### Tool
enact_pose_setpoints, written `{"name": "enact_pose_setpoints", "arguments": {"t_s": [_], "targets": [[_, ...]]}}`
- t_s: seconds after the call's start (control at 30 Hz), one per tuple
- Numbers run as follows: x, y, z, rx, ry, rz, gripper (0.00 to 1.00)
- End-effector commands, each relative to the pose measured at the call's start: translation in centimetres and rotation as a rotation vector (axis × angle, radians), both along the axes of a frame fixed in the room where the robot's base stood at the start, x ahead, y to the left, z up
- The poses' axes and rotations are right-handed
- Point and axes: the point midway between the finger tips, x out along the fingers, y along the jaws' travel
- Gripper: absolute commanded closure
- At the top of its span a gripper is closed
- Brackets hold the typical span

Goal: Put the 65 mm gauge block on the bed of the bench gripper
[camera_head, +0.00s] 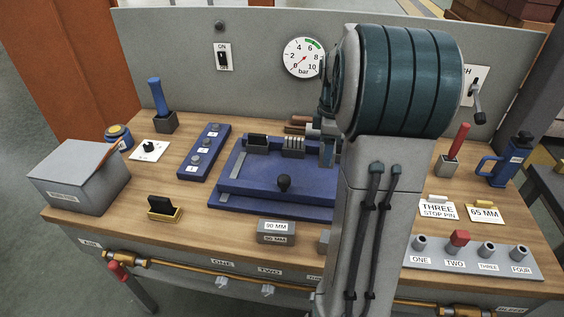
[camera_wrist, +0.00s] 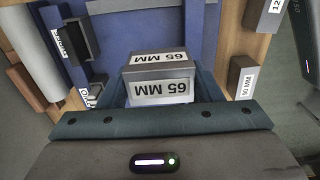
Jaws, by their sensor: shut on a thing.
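The 65 mm gauge block (camera_wrist: 160,78), a grey block with white "65 MM" labels, is between the fingers of my gripper (camera_wrist: 158,92) in the wrist view. My gripper is shut on it. The blue bench gripper (camera_head: 245,192) stands mid-bench in the head view, with a black knob at its front and jaws at its back. Its blue surface also shows beyond the block in the wrist view (camera_wrist: 150,30). My arm hides the right part of the bench gripper and the held block in the head view. I cannot tell whether the block touches the bed.
A rack of stop pins (camera_head: 470,262) and a 65 MM card (camera_head: 484,212) are at right. A grey panel stands behind.

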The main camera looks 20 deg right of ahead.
Motion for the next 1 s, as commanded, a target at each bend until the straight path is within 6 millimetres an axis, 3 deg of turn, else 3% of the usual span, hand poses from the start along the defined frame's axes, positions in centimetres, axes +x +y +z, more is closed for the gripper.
{"name": "enact_pose_setpoints", "arguments": {"t_s": [0.5, 0.67, 1.0], "targets": [[8.4, 5.6, -6.0, 0.001, 0.002, 0.000, 0.68], [9.3, 6.3, -6.8, 0.001, 0.001, 0.000, 0.68], [9.3, 6.4, -10.7, 0.001, 0.001, 0.001, 0.68]]}}
